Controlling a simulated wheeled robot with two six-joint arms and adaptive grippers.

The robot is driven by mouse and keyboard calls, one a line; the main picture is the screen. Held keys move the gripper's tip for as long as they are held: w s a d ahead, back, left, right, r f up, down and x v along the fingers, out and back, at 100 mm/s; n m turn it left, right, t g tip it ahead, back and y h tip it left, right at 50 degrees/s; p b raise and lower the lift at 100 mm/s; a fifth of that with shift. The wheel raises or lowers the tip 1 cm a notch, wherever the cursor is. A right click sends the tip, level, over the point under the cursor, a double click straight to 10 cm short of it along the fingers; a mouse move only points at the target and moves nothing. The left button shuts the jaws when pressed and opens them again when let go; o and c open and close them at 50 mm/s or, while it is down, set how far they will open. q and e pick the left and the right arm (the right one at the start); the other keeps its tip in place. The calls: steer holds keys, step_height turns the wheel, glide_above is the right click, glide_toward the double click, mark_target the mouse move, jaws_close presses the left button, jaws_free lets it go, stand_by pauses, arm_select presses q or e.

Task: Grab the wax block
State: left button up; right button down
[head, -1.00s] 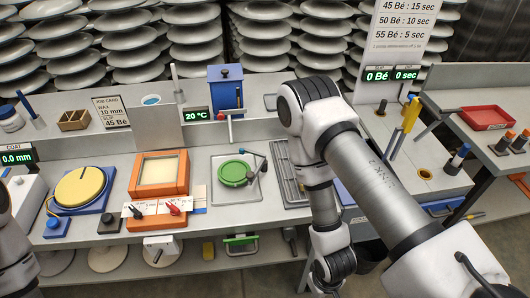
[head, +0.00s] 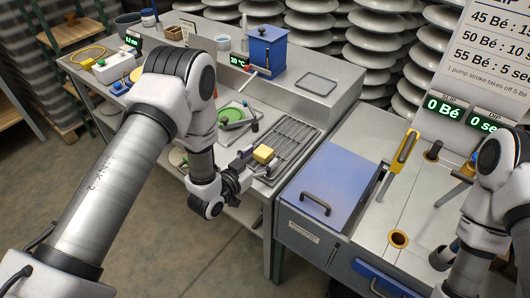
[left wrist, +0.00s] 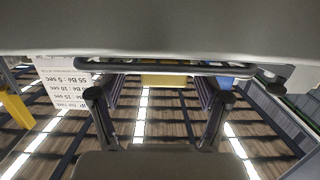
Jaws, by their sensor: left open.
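The wax block (head: 263,153) is a small yellow block on the slatted metal rack (head: 305,140), near the rack's left side in the head view. My left gripper (head: 244,162) is just left of it and points toward it, open. In the left wrist view the two fingers (left wrist: 158,98) are spread wide. A yellow patch, likely the wax block (left wrist: 163,80), shows beyond the gap between them, partly hidden by a grey bar. My right arm is at the right edge of the head view. Its gripper (head: 443,260) is small and partly cut off from clear sight.
A blue lid with a handle (head: 335,190) lies right of the rack. A yellow-handled tool (head: 402,152) stands beyond it. Open floor lies in front.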

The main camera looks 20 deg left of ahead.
arm_select(q)
steer(key=shift+w+f, duration=0.15)
steer(key=shift+w, duration=0.45)
steer(key=shift+w+f, duration=0.15)
steer(key=shift+w, duration=0.45)
steer(key=shift+d, duration=0.25)
steer(key=shift+r, duration=0.1)
steer(key=c, duration=1.2)
arm_select(e)
steer(key=shift+a+r, duration=0.15)
steer(key=shift+r, duration=0.15)
